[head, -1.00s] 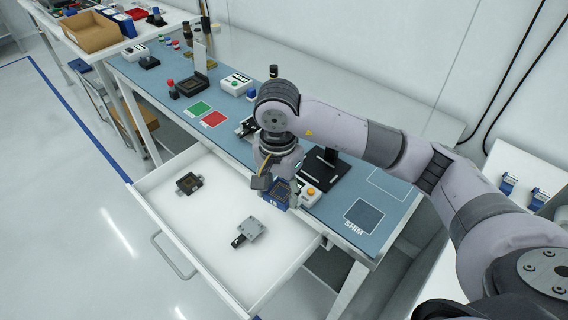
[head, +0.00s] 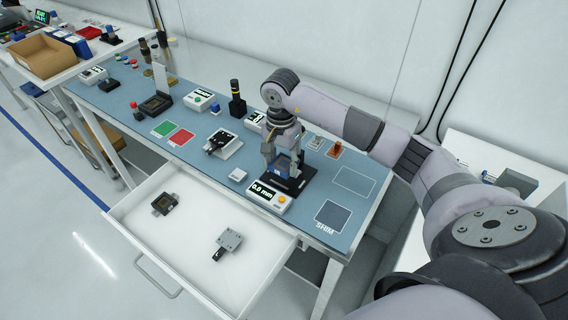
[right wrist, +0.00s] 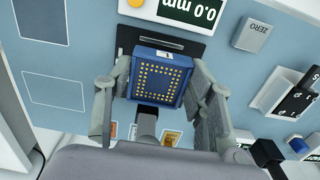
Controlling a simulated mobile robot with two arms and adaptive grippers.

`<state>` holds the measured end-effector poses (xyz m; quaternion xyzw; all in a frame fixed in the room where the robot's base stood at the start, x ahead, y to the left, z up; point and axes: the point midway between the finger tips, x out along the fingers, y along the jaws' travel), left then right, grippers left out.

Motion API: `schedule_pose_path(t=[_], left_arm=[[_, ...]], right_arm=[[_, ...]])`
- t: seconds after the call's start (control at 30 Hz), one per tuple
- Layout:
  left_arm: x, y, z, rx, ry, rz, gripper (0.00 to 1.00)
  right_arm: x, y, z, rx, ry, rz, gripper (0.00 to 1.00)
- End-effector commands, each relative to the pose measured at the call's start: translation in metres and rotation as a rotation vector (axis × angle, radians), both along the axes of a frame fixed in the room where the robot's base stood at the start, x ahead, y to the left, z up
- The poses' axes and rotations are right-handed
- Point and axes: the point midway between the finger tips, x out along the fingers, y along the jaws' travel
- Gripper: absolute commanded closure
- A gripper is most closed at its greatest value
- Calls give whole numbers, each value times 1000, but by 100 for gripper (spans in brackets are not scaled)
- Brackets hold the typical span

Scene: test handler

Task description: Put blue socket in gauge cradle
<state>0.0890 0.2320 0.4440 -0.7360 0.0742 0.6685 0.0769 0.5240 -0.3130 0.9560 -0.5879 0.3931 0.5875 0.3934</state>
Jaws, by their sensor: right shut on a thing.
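The blue socket (head: 284,166), a square block with gold dots on its face, is held between the fingers of my right gripper (head: 282,160). In the right wrist view the socket (right wrist: 162,80) sits between the two grey fingers, in front of the black gauge base (right wrist: 186,46). In the head view it is over or on the black gauge base (head: 299,184), behind the gauge readout (head: 264,196) showing 0.0 mm. The gripper hides the cradle, so I cannot tell whether the socket touches it. My left gripper is not in view.
An open white drawer (head: 190,248) holds a dark socket (head: 164,204) and a grey metal fixture (head: 229,240). The SHIM square (head: 333,213) is bare.

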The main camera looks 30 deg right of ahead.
Motion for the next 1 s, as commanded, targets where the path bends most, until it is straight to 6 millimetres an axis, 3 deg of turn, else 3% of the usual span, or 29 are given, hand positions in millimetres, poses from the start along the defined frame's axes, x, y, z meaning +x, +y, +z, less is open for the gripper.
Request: schedule_pose_path(t=[0.17, 0.4, 1.0], left_arm=[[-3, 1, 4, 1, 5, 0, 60], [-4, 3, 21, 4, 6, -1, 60], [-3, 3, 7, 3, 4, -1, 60]], right_arm=[[4, -12, 1, -1, 1, -2, 82], [4, -11, -32, 1, 4, 1, 82], [4, -11, -46, 0, -1, 1, 82]])
